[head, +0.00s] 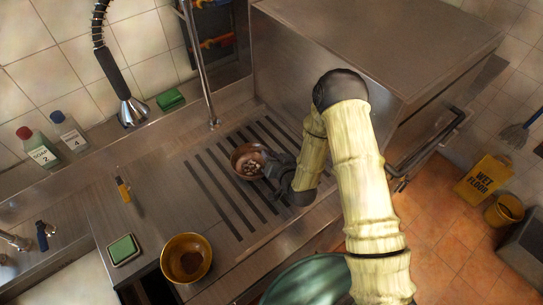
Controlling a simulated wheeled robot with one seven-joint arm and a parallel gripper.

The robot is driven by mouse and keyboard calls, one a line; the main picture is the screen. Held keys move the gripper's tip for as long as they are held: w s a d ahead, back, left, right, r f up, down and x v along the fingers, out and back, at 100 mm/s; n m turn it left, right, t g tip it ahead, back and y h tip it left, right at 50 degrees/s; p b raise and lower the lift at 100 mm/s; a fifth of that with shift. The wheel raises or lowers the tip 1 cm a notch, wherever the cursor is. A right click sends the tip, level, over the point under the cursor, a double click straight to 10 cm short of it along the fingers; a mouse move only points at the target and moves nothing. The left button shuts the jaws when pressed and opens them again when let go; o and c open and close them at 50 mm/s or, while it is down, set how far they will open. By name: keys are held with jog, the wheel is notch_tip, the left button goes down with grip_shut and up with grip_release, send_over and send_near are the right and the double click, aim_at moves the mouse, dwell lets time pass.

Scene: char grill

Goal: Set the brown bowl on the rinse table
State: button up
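A brown bowl (238,152) with small pale pieces in it is over the dark slots of the steel rinse table (204,212). It looks upright. I cannot tell whether it rests on the table or is slightly above it. My dark gripper (268,167) is at the bowl's right side, by its rim, and seems to touch it. The fingertips are small and partly hidden, so their opening does not show.
An amber bowl (186,258) stands near the counter's front edge, beside a green sponge in a dish (123,250). A spray hose (131,108) and upright pipe (201,65) stand behind. Soap bottles (40,149) are at left. A large steel housing (375,45) bounds the table at right.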

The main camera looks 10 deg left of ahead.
jog(key=shift+r, duration=0.2)
jog(key=shift+s+d, duration=0.2)
jog(key=shift+s, duration=0.05)
jog(key=p+v, duration=0.4)
jog(key=v, duration=0.7)
jog(key=shift+r, duration=0.2)
jog(key=shift+s+d+f, duration=0.1)
dwell(0.7)
